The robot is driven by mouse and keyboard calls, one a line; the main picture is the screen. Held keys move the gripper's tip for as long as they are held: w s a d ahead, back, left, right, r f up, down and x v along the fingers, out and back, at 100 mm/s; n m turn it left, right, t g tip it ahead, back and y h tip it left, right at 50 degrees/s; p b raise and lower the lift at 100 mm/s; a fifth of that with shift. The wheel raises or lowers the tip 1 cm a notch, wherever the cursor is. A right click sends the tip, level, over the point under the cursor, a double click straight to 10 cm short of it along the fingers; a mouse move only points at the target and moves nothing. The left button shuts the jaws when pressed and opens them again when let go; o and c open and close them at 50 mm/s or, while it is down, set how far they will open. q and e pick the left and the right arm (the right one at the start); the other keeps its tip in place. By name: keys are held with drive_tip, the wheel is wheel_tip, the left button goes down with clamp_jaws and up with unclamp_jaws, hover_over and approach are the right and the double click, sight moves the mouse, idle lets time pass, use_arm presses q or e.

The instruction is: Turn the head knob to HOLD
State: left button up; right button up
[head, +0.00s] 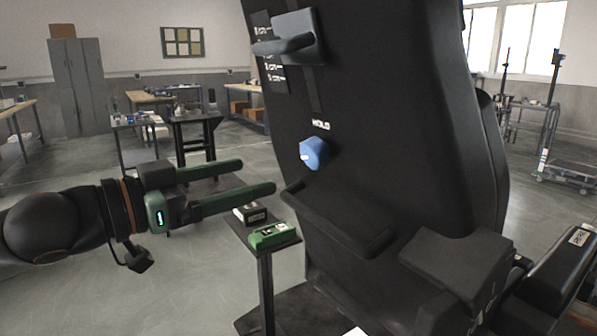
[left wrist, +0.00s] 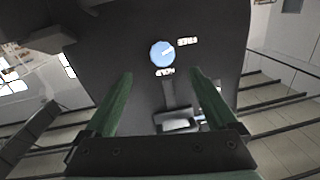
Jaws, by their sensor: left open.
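The head knob (head: 314,153) is a blue faceted knob on the face of a tall black column (head: 390,110). The label HOLD (head: 321,125) is printed just above it. In the left wrist view the picture is turned over: the knob (left wrist: 161,54) has HOLD (left wrist: 165,72) below it and a second label (left wrist: 187,41), too blurred to read surely, at its right. The knob's white mark points toward that second label, not at HOLD. My left gripper (head: 258,176) is open and empty, left of the knob and apart from it. My right gripper is not in view.
A dark handle (head: 290,44) juts out above the knob, and a black padded bar (head: 340,222) sticks out below it. Workbenches stand far behind.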

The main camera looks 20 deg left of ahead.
sight(309, 156)
use_arm(q)
drive_tip(key=x, duration=0.3)
drive_tip(key=p+x, duration=0.1)
drive_tip(key=x, duration=0.6)
drive_tip(key=shift+w+d+r+p, duration=0.15)
drive_tip(key=shift+w+r+p, duration=0.1)
drive_tip(key=shift+r+p, duration=0.15)
drive_tip(key=shift+w+d, duration=0.25)
drive_tip(key=shift+w, duration=0.2)
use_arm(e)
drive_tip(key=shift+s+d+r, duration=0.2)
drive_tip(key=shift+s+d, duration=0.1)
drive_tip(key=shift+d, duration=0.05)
use_arm(q)
drive_tip(key=shift+c, duration=0.4)
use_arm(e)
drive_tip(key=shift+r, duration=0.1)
use_arm(q)
drive_tip(key=c, duration=0.5)
drive_tip(key=shift+f, duration=0.1)
drive_tip(key=c, duration=0.8)
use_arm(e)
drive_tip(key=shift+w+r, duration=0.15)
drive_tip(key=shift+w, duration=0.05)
